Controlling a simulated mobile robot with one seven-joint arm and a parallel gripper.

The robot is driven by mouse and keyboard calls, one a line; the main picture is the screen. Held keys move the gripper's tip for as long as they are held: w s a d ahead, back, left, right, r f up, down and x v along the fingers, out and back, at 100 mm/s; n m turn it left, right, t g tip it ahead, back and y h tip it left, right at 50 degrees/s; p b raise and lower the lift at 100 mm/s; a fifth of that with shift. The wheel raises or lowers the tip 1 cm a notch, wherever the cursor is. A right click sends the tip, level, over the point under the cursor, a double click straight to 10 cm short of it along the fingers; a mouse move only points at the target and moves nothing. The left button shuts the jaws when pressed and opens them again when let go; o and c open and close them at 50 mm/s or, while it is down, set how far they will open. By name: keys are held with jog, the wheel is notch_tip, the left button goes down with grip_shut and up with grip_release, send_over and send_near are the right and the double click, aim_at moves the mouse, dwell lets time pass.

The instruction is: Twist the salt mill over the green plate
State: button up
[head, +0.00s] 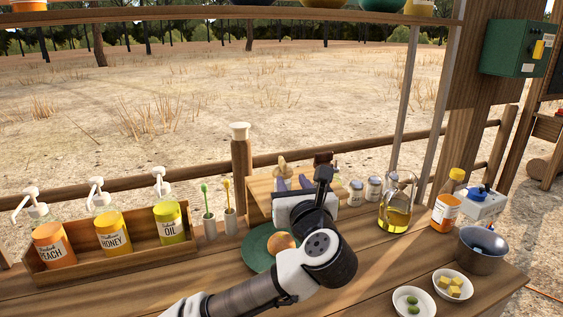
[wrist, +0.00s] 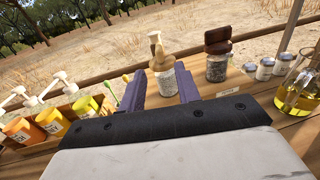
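A mill with a pale wooden top (head: 282,168), which I take for the salt mill, stands upright at the back of the counter. In the wrist view the pale mill (wrist: 160,56) shows a clear body with light contents between my fingers. My gripper (head: 293,183) is open and points at it, one finger on each side in the wrist view (wrist: 162,84). I cannot tell whether the fingertips reach around it. The green plate (head: 256,255) lies on the counter left of my arm, holding a round orange-brown food item (head: 282,243). My arm hides part of the plate.
A dark-topped mill (wrist: 217,55) stands just right of the pale one. Small jars (head: 356,192), an oil jug (head: 395,208) and a bottle (head: 447,203) stand further right. A wooden tray (head: 110,262) of pump jars is left. Small bowls (head: 414,302) sit front right.

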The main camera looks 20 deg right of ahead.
aim_at(285, 168)
jog(key=w, duration=0.3)
jog(key=w+d+p, duration=0.1)
jog(key=w, duration=0.2)
jog(key=w+p, duration=0.1)
jog(key=w, duration=0.3)
jog(key=shift+d, duration=0.15)
grip_shut()
